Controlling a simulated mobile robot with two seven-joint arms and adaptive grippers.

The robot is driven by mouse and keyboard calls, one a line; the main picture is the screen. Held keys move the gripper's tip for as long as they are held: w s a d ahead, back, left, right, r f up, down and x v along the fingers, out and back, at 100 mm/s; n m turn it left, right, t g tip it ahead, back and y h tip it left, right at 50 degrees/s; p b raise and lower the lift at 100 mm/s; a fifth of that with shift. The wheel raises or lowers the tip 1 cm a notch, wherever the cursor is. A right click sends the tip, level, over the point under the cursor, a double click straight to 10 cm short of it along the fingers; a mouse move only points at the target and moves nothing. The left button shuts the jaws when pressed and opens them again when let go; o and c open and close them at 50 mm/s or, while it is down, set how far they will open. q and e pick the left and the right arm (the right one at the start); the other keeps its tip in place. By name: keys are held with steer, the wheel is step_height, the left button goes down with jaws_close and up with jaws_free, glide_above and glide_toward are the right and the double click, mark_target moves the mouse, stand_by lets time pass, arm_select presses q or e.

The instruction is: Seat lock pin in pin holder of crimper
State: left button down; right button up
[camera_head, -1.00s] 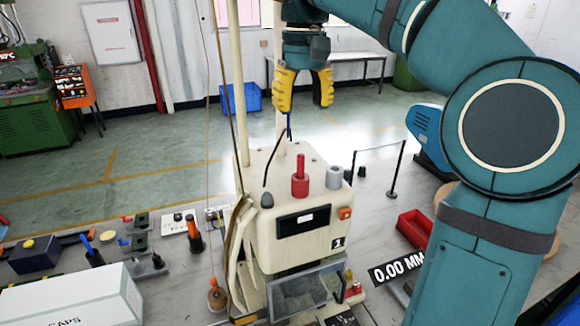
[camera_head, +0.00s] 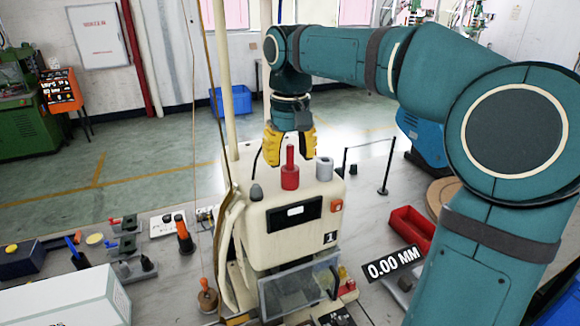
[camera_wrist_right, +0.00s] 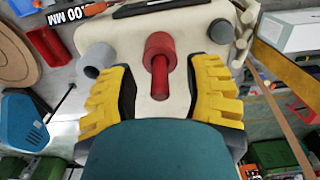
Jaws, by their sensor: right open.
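The crimper (camera_head: 285,245) is a cream machine body standing on the bench. On its top is a red pin (camera_head: 289,170), a thin upright rod on a wider red collar; I take it for the lock pin. A grey hollow cylinder (camera_head: 324,169), perhaps the pin holder, stands to its right. Both show in the right wrist view, the red pin (camera_wrist_right: 160,58) and the grey cylinder (camera_wrist_right: 97,58). My right gripper (camera_head: 290,153), with yellow fingers, is open and points down at the red pin. The fingers lie on either side of it, with gaps. My left gripper is not in view.
A dark grey knob (camera_head: 256,192) sits on the crimper's top left. A red bin (camera_head: 411,231) and a black stand (camera_head: 384,178) are to the right. Orange-handled tools (camera_head: 183,232) and a white box (camera_head: 70,300) are on the left.

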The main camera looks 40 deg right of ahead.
steer(key=shift+o, duration=0.2)
steer(key=shift+f, duration=0.1)
jaws_close()
